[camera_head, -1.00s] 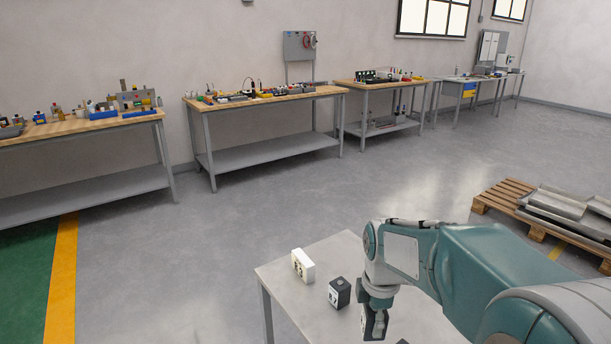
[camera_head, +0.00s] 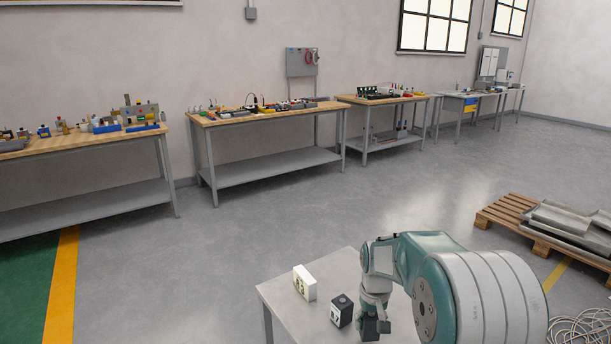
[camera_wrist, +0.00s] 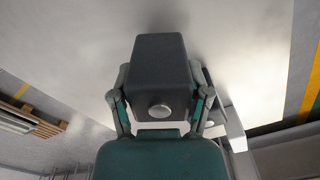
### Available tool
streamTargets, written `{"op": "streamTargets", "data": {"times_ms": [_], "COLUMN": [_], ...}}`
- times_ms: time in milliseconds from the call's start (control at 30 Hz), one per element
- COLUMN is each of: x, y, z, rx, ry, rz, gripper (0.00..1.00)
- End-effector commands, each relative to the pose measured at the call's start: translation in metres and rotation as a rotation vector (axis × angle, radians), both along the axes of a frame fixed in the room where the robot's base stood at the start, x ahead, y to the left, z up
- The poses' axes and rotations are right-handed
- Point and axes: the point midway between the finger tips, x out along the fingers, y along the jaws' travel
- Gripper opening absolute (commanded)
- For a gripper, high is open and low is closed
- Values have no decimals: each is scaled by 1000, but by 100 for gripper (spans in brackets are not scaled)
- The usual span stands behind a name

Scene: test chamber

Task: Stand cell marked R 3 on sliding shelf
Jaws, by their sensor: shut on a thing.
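My gripper (camera_head: 373,322) is shut on a dark cell (camera_wrist: 160,75), which also shows at the fingers in the head view (camera_head: 372,329). A finger grips each side of it, and a round metal cap faces the wrist camera; no marking on it is readable. A white block (camera_head: 304,283) with a black marking that seems to end in 3 stands on the small grey table (camera_head: 330,268). A black cell (camera_head: 341,311) with a white label stands between it and my gripper; its label is too small to read surely. I cannot pick out a sliding shelf.
Bare table top lies behind the white block. A pallet (camera_head: 510,215) with grey metal parts is on the floor at right, near a heap of cables (camera_head: 580,328). Cluttered workbenches (camera_head: 265,115) line the back wall, with open floor before them.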

Motion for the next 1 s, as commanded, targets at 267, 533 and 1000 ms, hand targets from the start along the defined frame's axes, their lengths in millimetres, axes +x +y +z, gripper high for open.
{"op": "streamTargets", "data": {"times_ms": [267,533,1000], "x": [5,5,4], "y": [-1,-1,-1], "z": [-2,36,2], "rx": [0,0,0], "ry": [-3,-7,3], "rz": [-70,-67,-66], "gripper": [1,1,1]}}
